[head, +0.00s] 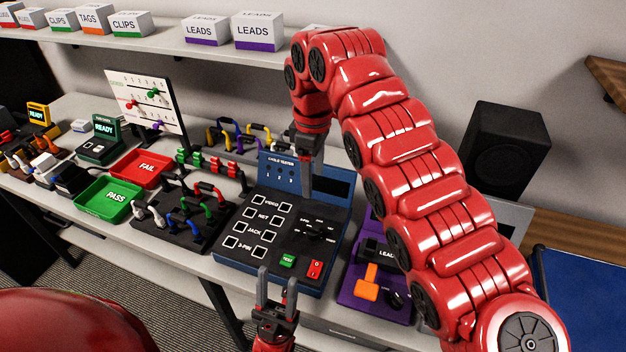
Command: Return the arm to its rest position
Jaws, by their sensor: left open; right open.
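My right arm, red and segmented, rises from the lower right and bends down over the back of the bench. Its gripper (308,165) points down above the upper part of the dark blue cable tester (240,262); part of the tester's dark display is behind it. I see nothing held in it. My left gripper (277,287) is at the bottom centre, in front of the tester's front edge. Its two grey fingers point up and stand apart with nothing between them.
Left of the tester stand a black cable rack (177,238), a green PASS tray (106,213) and a red FAIL tray (146,181). A purple LEADS unit (362,304) stands right of it, partly behind my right arm. A shelf (150,46) with boxes runs above.

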